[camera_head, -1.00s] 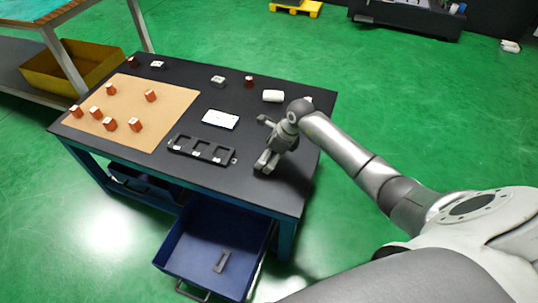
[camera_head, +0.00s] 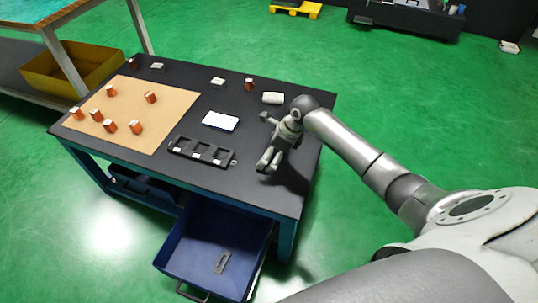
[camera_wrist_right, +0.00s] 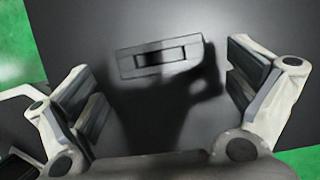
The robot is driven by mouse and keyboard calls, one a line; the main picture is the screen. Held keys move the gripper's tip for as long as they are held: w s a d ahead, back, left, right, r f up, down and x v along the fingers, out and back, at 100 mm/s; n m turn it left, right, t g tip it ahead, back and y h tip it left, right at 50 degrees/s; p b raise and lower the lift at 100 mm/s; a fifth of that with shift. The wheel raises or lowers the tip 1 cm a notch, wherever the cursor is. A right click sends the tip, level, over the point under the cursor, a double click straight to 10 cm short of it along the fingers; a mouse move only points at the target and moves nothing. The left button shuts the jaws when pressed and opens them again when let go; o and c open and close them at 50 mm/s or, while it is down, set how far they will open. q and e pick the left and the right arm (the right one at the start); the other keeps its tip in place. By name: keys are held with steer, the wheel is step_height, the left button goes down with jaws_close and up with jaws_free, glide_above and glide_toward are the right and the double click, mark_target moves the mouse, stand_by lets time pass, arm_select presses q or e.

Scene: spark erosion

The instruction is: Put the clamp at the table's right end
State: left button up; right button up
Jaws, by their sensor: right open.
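A flat grey block with a rectangular slot, which looks like the clamp (camera_wrist_right: 160,56), lies on the black tabletop in the right wrist view. In the head view I cannot make it out; my gripper and arm cover that area. My right gripper (camera_head: 267,141) is over the right part of the table (camera_head: 262,199). In the wrist view its two fingers (camera_wrist_right: 167,92) are spread wide, one on each side of the block and apart from it. Nothing is held. My left gripper is not in view.
A white-topped box (camera_head: 221,121) and a dark three-pocket holder (camera_head: 203,151) are left of my gripper. A white cylinder (camera_head: 273,98) lies behind it. Several orange blocks stand on a brown mat (camera_head: 165,117). An open blue drawer (camera_head: 195,247) holds a grey slotted piece (camera_head: 221,262).

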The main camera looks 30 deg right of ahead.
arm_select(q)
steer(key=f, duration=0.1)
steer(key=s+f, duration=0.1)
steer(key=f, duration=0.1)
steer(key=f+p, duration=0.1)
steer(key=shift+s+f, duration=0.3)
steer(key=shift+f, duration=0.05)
arm_select(e)
steer(key=v, duration=0.9)
steer(key=shift+r, duration=0.3)
